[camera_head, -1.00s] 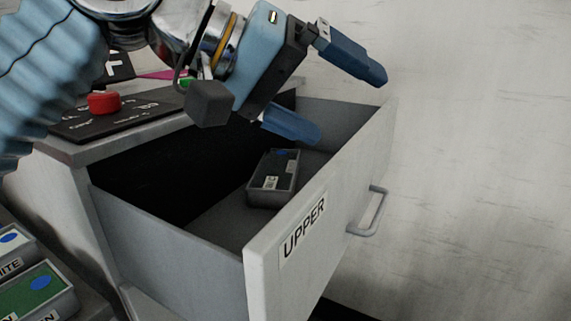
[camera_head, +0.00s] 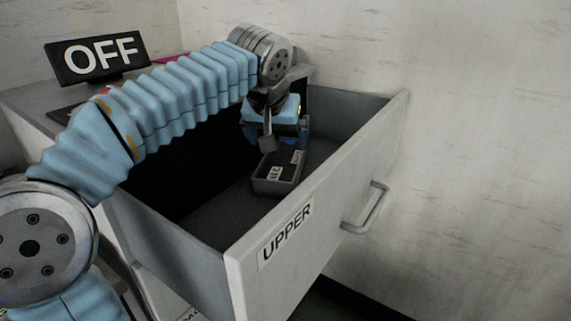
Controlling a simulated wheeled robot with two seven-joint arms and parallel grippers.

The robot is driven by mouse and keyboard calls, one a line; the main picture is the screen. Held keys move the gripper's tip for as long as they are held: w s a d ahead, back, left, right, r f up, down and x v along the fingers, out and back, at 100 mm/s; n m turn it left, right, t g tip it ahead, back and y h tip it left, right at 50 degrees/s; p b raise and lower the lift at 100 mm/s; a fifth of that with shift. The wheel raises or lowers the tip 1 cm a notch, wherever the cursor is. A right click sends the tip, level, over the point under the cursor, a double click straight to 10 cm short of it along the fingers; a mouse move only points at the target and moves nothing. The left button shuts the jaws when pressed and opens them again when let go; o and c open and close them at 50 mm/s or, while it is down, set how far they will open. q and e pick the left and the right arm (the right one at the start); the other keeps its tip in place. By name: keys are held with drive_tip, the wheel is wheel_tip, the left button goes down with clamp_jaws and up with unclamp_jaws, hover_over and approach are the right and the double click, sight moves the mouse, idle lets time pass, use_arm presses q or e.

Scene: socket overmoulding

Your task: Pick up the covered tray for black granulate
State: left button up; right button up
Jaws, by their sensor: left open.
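The covered tray (camera_head: 274,182) is a small dark grey box with a black top and white labels. It lies on the floor of the open drawer marked UPPER (camera_head: 330,205). My left gripper (camera_head: 278,136) points down into the drawer at the tray's far end. Its blue fingers are spread and partly hidden by the gripper body and a small grey block on it. I cannot tell whether the fingers touch the tray. My right gripper is not in view.
The drawer's front panel with its handle (camera_head: 367,209) stands out to the right. An OFF sign (camera_head: 97,57) stands on the cabinet top (camera_head: 25,97) at the back left. The drawer floor in front of the tray is clear.

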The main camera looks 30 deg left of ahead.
sight(283, 157)
use_arm(q)
drive_tip(key=x, duration=1)
drive_tip(key=shift+r, duration=0.15)
drive_tip(key=c, duration=1.2)
